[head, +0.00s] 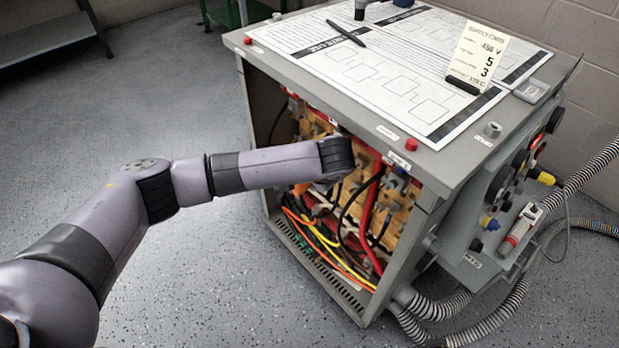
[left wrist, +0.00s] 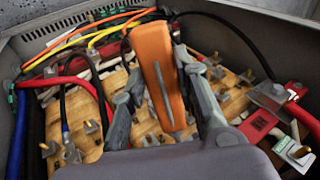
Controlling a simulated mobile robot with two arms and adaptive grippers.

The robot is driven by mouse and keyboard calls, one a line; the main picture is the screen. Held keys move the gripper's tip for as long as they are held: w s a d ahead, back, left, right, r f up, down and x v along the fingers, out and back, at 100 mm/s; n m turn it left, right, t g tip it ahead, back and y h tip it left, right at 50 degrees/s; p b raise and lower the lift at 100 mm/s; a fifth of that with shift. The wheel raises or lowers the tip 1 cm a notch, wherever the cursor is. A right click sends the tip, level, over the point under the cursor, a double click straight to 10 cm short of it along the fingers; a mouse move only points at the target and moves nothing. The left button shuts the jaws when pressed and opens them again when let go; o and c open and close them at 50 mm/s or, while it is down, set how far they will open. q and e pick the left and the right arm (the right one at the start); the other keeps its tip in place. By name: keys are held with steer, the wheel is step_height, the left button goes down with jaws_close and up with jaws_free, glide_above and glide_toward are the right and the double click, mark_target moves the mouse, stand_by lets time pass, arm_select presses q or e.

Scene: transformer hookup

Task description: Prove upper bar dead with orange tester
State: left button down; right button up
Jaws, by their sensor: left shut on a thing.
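The orange tester (left wrist: 157,70) is between the fingers of my left gripper (left wrist: 160,82) in the left wrist view, with a thin grey strip along its face. The gripper is shut on it, above wooden boards (left wrist: 80,118) with metal studs and clips. In the head view my left arm reaches into the open front of the grey cabinet (head: 440,160); the fingers and tester are hidden there. I cannot tell which part is the upper bar, or whether the tester touches metal. My right gripper is in neither view.
Yellow and orange cables (head: 325,245) and a thick red cable (head: 368,215) hang inside the cabinet. Diagram sheets (head: 385,75), a black pen (head: 346,32) and a card (head: 478,55) are on top. Grey corrugated hoses (head: 500,300) lie at right. Floor at left is clear.

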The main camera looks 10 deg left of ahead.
arm_select(q)
steer(key=shift+w+d+r, duration=0.1)
steer(key=shift+r, duration=0.05)
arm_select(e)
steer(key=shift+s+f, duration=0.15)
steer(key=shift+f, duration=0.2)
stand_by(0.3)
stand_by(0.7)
arm_select(q)
steer(key=shift+p, duration=0.3)
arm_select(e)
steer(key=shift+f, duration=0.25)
